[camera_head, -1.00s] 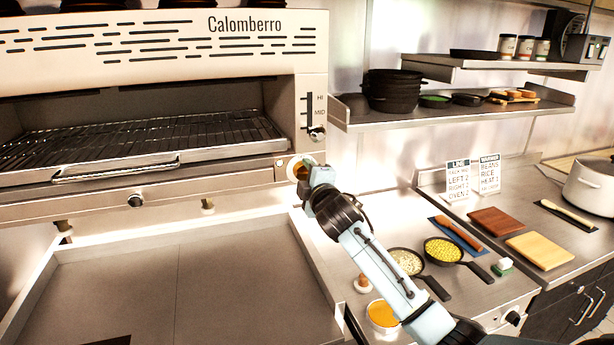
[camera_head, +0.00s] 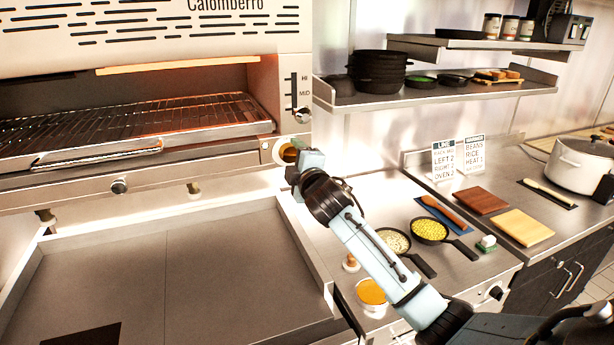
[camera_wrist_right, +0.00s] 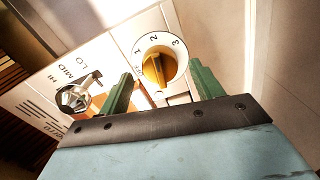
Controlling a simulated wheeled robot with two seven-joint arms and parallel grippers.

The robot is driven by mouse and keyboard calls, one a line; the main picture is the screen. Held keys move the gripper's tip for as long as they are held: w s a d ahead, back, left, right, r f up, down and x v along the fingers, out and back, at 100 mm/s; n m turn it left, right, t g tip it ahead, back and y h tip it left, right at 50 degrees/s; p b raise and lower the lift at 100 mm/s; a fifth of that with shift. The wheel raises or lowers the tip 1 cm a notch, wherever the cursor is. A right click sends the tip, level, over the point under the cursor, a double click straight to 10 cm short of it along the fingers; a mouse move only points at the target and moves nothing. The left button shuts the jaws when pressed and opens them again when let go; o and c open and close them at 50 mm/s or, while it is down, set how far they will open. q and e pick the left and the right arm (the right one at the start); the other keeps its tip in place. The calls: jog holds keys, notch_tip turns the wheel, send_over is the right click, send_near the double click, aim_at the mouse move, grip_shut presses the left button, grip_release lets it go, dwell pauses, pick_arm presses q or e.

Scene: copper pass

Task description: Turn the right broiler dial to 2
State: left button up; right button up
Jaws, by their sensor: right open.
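The right broiler dial (camera_head: 285,153) is at the right end of the broiler front, partly hidden by my right gripper (camera_head: 296,163). In the right wrist view the dial (camera_wrist_right: 158,58) is a white disc marked 1, 2 and 3 with a yellow grip bar. The bar's upper end seems to point towards 2, though the exact setting is hard to read. The right gripper's green fingers (camera_wrist_right: 163,76) are open, one on either side of the dial's lower part; I cannot tell whether they touch it. The broiler's heating bar (camera_head: 178,65) glows orange. My left gripper is not in view.
A lever (camera_head: 302,114) with a HI/MID/LO scale sits just above the dial and shows left of the fingers in the wrist view (camera_wrist_right: 74,97). A shelf (camera_head: 345,98) juts out at the right. Pans (camera_head: 430,230) stand on the counter below.

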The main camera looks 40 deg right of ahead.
jog(key=b+v, duration=0.1)
jog(key=v, duration=1.1)
jog(key=shift+b, duration=0.35)
jog(key=shift+d, duration=0.1)
